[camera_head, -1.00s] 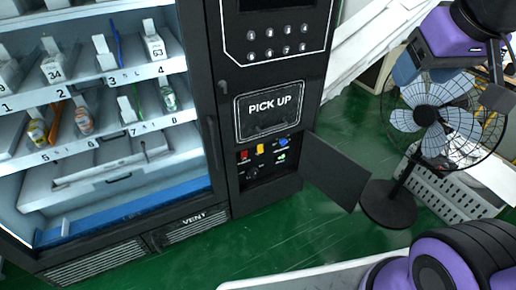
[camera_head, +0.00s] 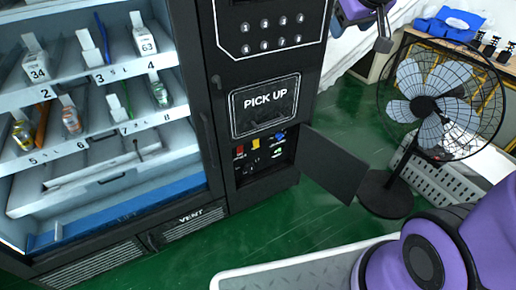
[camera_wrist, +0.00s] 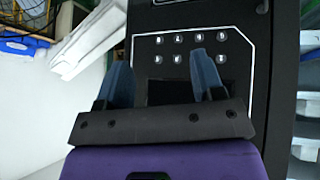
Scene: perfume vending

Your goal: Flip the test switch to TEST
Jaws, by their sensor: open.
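The vending machine's open service compartment (camera_head: 265,155) sits low, under the PICK UP flap (camera_head: 264,105). Inside are a red part (camera_head: 240,150), a yellow part (camera_head: 255,143), a blue part (camera_head: 280,136) and a green part (camera_head: 278,154). They are too small to tell which is the test switch or how it is set. My gripper (camera_wrist: 162,80) is open and empty in the wrist view, in front of the keypad panel. In the head view, part of it shows at the top, above and right of the compartment.
The compartment's dark door (camera_head: 335,165) stands swung open to the right. A standing fan (camera_head: 425,107) is right of it, with a grey crate (camera_head: 435,185) behind. Glass-fronted shelves (camera_head: 90,120) hold small bottles on the left. Green floor (camera_head: 265,230) is clear before the machine.

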